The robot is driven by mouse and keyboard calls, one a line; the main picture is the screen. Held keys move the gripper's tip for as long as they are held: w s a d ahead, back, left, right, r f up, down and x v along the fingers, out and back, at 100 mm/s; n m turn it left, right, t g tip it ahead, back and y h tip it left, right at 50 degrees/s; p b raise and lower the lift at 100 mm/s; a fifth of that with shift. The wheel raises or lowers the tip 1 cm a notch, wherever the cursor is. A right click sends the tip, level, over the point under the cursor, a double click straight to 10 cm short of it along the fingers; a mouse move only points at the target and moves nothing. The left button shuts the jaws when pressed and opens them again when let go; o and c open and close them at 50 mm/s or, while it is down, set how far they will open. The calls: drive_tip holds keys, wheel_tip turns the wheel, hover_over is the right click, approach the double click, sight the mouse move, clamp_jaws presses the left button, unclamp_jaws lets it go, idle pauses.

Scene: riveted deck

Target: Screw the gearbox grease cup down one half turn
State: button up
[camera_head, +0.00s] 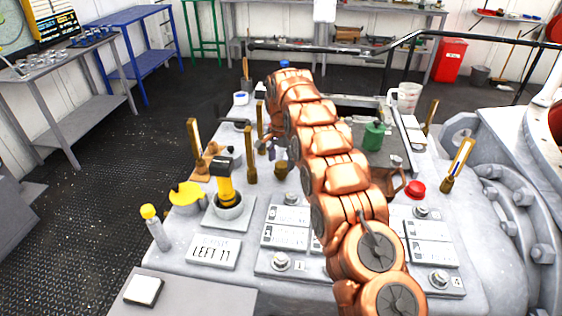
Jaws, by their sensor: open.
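A small brass cup (281,168) stands on the grey deck just left of my arm; it looks like the grease cup, but no label for it can be read. My copper arm crosses the middle of the deck and hides much of it. My gripper (270,149) shows only as small dark tips beside the arm, just above and behind the brass cup in the picture. It is open with nothing seen between the tips. Whether it touches the cup cannot be told.
A green canister (374,136), a red button (416,189) and a copper-coloured mug (387,182) stand right.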

sight(281, 164)
drive_tip(key=shift+r, duration=3.5)
